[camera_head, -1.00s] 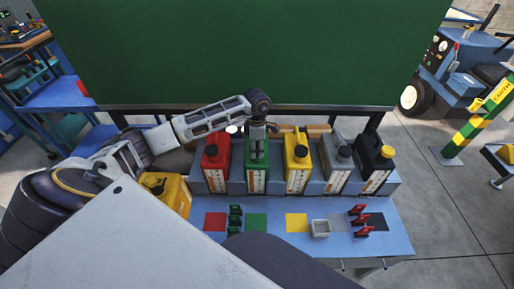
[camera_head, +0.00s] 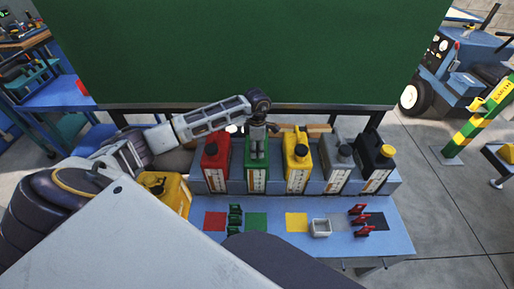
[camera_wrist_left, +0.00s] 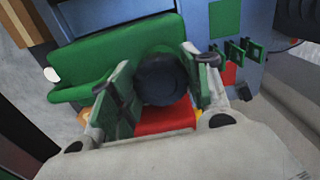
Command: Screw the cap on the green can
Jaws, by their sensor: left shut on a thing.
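The green can (camera_head: 257,178) stands in the rack between the red and yellow cans. Its green top (camera_wrist_left: 105,55) fills the upper left of the left wrist view. My left gripper (camera_head: 258,153) points down over the can's top. In the left wrist view its two fingers (camera_wrist_left: 160,88) stand on either side of a round black cap (camera_wrist_left: 161,76), and it is shut on this cap. The cap is at the can's top; its underside and the thread are hidden, so I cannot tell how it sits. My right gripper is not in view.
Close neighbours are the red can (camera_head: 215,175) and yellow can (camera_head: 296,173). A grey can (camera_head: 336,176) and a black can (camera_head: 373,172) stand farther right. The blue table (camera_head: 395,232) in front holds coloured squares, green and red clips and a small pale tray (camera_head: 321,228).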

